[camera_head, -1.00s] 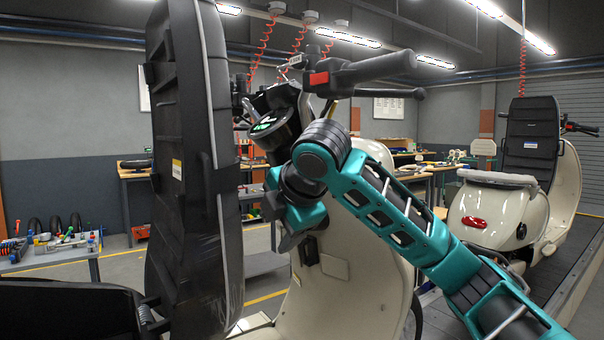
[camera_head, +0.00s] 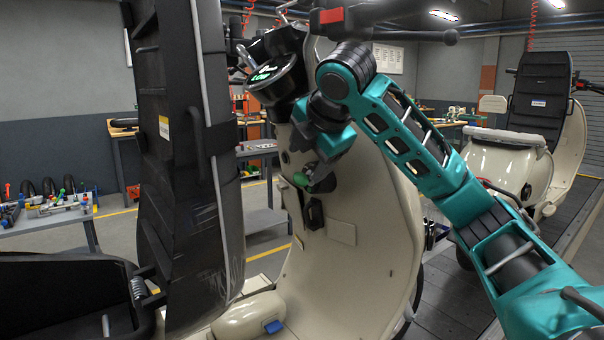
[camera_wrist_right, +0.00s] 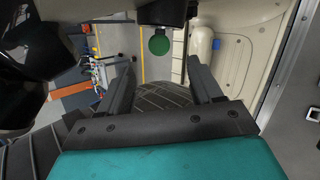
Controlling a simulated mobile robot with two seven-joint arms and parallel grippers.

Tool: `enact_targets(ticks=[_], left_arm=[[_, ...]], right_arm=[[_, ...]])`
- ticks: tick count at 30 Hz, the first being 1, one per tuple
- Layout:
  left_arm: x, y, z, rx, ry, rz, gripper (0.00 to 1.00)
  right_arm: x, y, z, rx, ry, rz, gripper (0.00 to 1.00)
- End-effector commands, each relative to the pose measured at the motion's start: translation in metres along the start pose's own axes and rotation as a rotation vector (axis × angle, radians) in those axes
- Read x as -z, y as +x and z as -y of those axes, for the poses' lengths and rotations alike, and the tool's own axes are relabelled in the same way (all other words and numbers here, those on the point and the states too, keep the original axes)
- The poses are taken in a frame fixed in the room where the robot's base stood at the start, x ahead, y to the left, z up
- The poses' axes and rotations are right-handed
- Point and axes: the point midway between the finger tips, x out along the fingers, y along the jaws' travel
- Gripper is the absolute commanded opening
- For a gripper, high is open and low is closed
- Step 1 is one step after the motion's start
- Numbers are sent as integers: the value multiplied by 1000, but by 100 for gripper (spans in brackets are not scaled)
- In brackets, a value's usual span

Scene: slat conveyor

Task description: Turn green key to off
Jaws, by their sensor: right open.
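The green key (camera_head: 300,179) sits in the cream inner front panel of the near scooter (camera_head: 345,275), below its round dash. It also shows in the right wrist view as a round green knob (camera_wrist_right: 159,43) on a dark stem, at top centre. My right gripper (camera_head: 307,147) is at the key, and part of it overlaps the panel. In the right wrist view its two dark fingers (camera_wrist_right: 160,68) are spread, with the green knob just past their tips and nothing between them. I cannot tell which way the key is turned. My left gripper is out of view.
The scooter's raised black seat (camera_head: 180,180) stands close on the left. Its handlebar (camera_head: 395,25) is above my right arm. A second scooter (camera_head: 510,170) stands behind on the right. A table with tools (camera_head: 50,220) is at the left.

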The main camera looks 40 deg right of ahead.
Motion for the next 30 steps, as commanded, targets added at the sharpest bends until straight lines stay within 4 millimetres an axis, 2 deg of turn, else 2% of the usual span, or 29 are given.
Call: enact_targets(ticks=[1,6,12,24,30], left_arm=[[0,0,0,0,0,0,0],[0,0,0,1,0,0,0],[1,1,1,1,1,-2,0],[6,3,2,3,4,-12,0],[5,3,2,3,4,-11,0]], right_arm=[[0,11,1,6,1,1,65],[0,41,1,3,1,0,65],[0,63,0,1,1,0,65],[0,69,0,-1,1,0,65],[0,69,0,-1,1,0,46]])
